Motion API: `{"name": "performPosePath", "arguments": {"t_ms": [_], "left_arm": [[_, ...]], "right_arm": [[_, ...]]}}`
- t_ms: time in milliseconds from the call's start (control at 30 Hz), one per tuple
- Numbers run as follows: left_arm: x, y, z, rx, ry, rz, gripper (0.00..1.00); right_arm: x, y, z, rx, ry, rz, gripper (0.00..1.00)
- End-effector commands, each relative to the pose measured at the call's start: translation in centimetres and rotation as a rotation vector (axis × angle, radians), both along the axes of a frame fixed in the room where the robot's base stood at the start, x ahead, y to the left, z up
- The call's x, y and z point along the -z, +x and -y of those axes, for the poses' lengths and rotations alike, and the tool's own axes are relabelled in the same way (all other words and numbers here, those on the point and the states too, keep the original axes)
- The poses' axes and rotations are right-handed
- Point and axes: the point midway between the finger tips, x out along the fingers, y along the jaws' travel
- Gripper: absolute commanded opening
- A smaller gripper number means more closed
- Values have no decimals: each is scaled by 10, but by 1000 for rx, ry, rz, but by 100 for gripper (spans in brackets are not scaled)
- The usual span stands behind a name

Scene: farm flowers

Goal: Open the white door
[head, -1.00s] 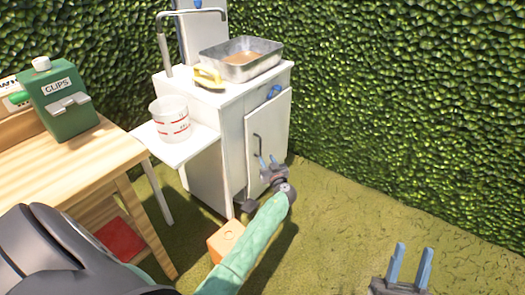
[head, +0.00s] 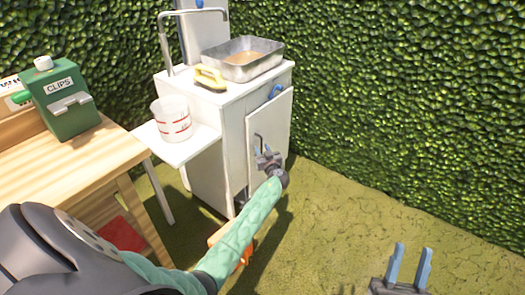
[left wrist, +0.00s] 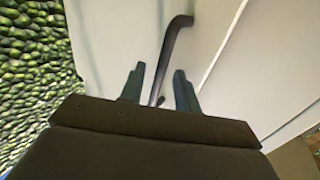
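The white door (head: 279,132) is on the front of the white cabinet (head: 212,150). Its dark bar handle (head: 259,143) also shows in the left wrist view (left wrist: 175,38). The door seems to stand slightly off the cabinet front; how far is hard to tell. My left gripper (head: 266,153) is at the handle. In the left wrist view its fingers (left wrist: 158,88) are apart, with the handle's lower part between them and gaps on both sides. My right gripper (head: 409,264) is open and empty over the ground at lower right, well away from the door.
A metal basin (head: 243,66) and a yellow-handled brush (head: 209,78) are on the cabinet top. A measuring bucket (head: 171,120) stands on its side shelf. A wooden table (head: 62,165) with a green clips box (head: 66,105) is at left. Ground right of the door is clear.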

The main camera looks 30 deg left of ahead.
Motion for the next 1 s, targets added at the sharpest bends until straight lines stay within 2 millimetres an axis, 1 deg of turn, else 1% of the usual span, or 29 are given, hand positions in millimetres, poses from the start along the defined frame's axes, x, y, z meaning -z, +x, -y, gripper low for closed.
{"name": "performPosePath", "arguments": {"t_ms": [33,167,200,467,600,633,700,833,1000], "left_arm": [[0,0,0,0,0,0,28],[0,0,0,0,0,0,3],[0,0,0,0,0,0,0],[0,0,0,-1,0,0,0],[0,0,1,-5,-1,1,0],[1,0,2,-7,-1,1,0],[1,0,3,-11,-1,1,0],[1,0,5,-23,-1,2,0],[1,1,10,-43,-1,1,0]], "right_arm": [[0,0,0,0,0,0,36],[0,0,0,0,0,0,36],[0,0,0,0,0,0,36],[0,0,0,0,1,3,36],[-4,-5,2,2,8,31,36],[-12,-9,4,5,15,54,36],[-32,-20,8,8,36,127,36],[-59,-43,15,13,66,254,36],[-95,-84,28,20,119,459,36]]}}
